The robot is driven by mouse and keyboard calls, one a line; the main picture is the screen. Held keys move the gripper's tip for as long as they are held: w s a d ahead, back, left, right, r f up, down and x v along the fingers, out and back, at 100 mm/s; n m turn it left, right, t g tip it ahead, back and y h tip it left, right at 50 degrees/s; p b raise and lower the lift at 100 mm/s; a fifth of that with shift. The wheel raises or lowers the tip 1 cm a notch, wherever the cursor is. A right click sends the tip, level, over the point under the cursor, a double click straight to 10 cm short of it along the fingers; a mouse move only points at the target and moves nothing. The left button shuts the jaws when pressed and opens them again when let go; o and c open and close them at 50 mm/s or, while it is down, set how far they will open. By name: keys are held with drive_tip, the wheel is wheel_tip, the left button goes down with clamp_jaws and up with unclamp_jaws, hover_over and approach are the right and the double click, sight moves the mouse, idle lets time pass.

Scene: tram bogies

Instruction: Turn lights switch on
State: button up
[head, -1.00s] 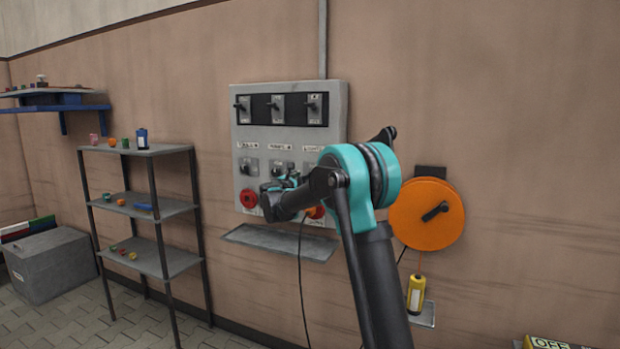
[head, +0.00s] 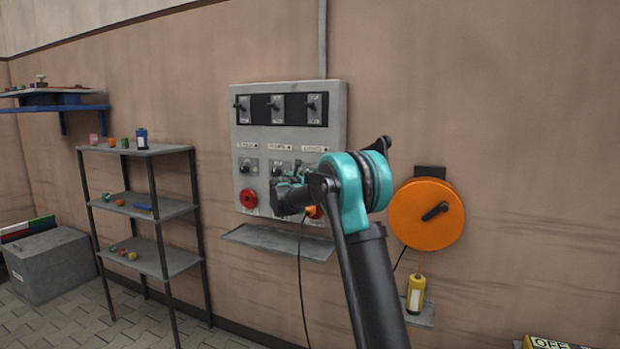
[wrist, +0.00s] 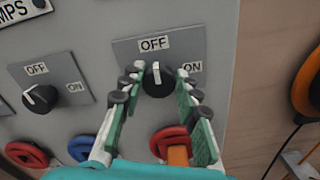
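On the grey control panel (head: 240,140) on the wall, the right-hand rotary switch has a dark knob (wrist: 157,80) with a white pointer. The pointer aims up at OFF; ON is printed to its right. Its name label is outside the wrist view; in the head view the rightmost label (head: 314,149) is too blurred to read surely. My gripper (wrist: 159,73) is open, its green-padded fingers on either side of this knob. I cannot tell whether they touch it. In the head view my gripper (head: 289,181) is in front of the panel's lower right, hiding the switch.
Another OFF/ON knob (wrist: 40,98) is to the left, under a label ending in "MPS". Below are red round fittings (wrist: 25,153), the right one with an orange plug (wrist: 178,155). A small ledge (head: 275,243) is under the panel. An orange disc (head: 415,220) hangs right.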

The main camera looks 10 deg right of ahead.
drive_tip(key=c, duration=0.5)
drive_tip(key=shift+o, duration=0.2)
drive_tip(key=shift+m, duration=0.3)
drive_tip(key=shift+s+d+f+m, duration=0.1)
drive_tip(key=shift+f+m, duration=0.05)
drive_tip(key=shift+m, duration=2.7)
drive_tip(key=shift+f+m, duration=0.1)
drive_tip(key=shift+m, duration=2.8)
drive_tip(key=shift+s+d+f+m, duration=0.1)
drive_tip(key=shift+f+m, duration=0.05)
drive_tip(key=shift+m, duration=2.7)
drive_tip(key=o, duration=1.2)
drive_tip(key=shift+c, duration=0.2)
